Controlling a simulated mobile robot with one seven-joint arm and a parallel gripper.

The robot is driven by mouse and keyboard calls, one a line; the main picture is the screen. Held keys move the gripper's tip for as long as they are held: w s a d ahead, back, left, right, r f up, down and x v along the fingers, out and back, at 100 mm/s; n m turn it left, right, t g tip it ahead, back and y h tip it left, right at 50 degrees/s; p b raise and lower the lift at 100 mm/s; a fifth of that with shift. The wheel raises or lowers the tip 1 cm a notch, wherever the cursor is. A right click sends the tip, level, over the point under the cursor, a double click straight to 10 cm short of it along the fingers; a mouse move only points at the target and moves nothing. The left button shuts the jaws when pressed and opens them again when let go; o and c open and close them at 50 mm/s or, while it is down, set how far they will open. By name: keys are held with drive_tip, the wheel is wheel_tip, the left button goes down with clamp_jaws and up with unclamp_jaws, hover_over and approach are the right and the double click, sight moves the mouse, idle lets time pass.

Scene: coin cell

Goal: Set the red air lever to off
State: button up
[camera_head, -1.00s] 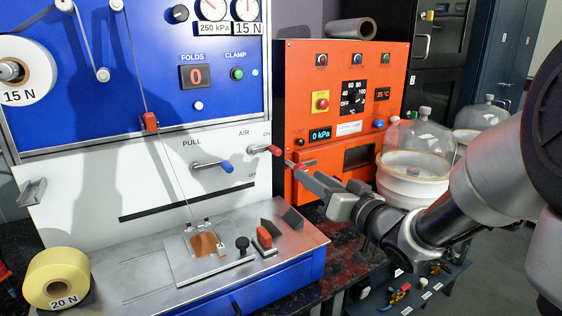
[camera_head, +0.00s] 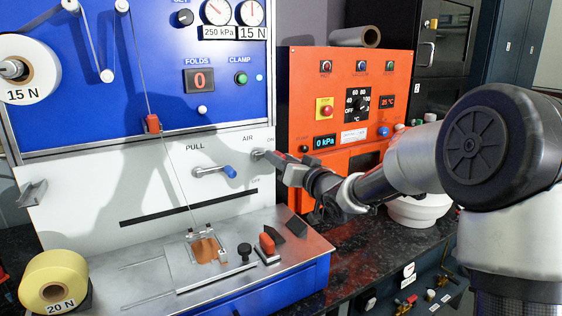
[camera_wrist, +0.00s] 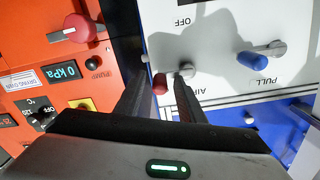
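The air lever has a metal pivot and a red grip (camera_head: 277,157), and sits on the white panel by the AIR label. It points right from its pivot; ON is printed above it and OFF below. My gripper (camera_head: 288,171) is at the grip and partly overlaps it in the head view. In the wrist view, where the panel appears turned over, the red grip (camera_wrist: 160,85) shows between the two dark fingers of my gripper (camera_wrist: 160,76). The fingers are apart, with a visible gap around the grip.
A blue PULL lever (camera_head: 229,171) is left of the air lever. The orange oven (camera_head: 297,95) stands close on the right, and its red-knobbed handle (camera_wrist: 78,28) shows in the wrist view. The metal deck (camera_head: 150,270) with a clamp and small knobs lies below.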

drive_tip(key=shift+w+a, duration=0.15)
drive_tip(key=shift+c, duration=0.2)
clamp_jaws()
